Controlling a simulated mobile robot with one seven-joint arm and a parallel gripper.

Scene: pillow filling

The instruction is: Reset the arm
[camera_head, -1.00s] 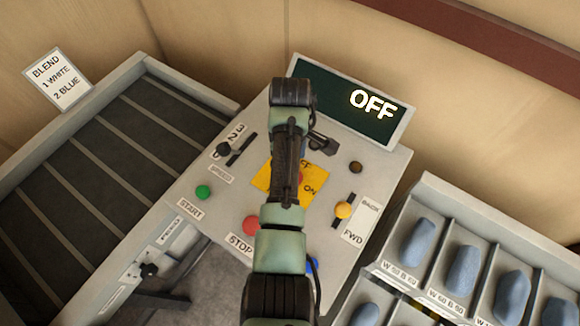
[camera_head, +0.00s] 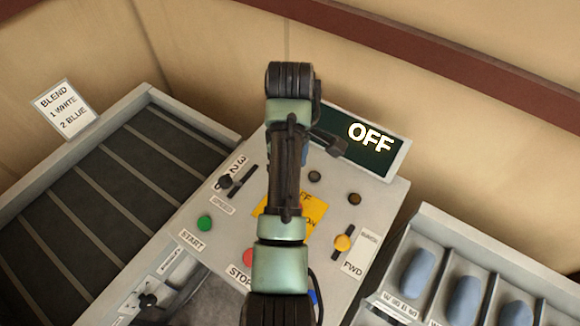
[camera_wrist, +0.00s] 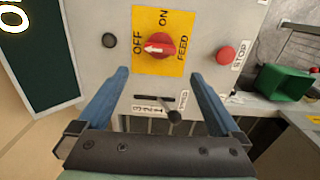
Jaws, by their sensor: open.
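My arm (camera_head: 280,255) rises through the middle of the head view, in front of the grey control panel (camera_head: 205,265). The arm mostly hides my gripper there. In the wrist view my gripper (camera_wrist: 160,75) is open, its two blue fingers wide apart with nothing between them. They are over the panel, with the red rotary switch (camera_wrist: 158,46) on its yellow plate beyond the tips. The switch's pointer is toward OFF. The display (camera_head: 368,137) reads OFF.
The panel also has a speed lever (camera_head: 228,182), a green START button (camera_head: 204,222), a red STOP button (camera_wrist: 225,55) and a yellow FWD knob (camera_head: 342,243). A ribbed conveyor (camera_head: 90,220) lies left. Bins with blue pieces (camera_head: 418,272) stand right. A green container (camera_wrist: 285,82) shows in the wrist view.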

